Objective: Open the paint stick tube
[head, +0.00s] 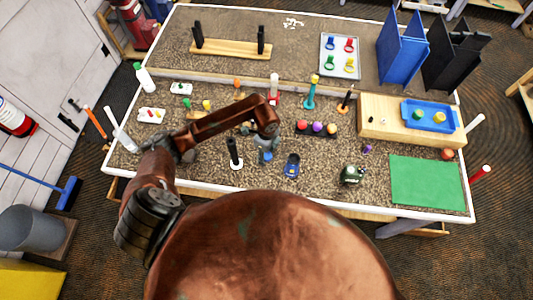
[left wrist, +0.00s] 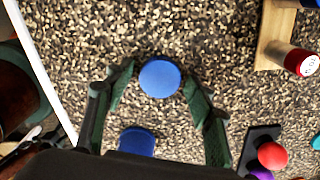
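A round blue cap (left wrist: 160,77), seen from above, lies between the fingers of my left gripper (left wrist: 158,82) in the left wrist view. It looks like the top of the paint stick tube; the body below it is hidden in that view. The fingers are open, with a gap on either side of the cap. In the head view my left gripper (head: 266,142) is over the near middle of the table and mostly covers the tube. A second blue object (head: 292,165) stands just right of it and shows in the left wrist view (left wrist: 136,141). My right gripper is out of view.
A dark holder with red, purple and orange balls (head: 317,128) sits beyond and to the right. A black upright piece on a white base (head: 235,153) stands close on the left. A small dark green object (head: 352,175) and a green mat (head: 428,184) are farther right.

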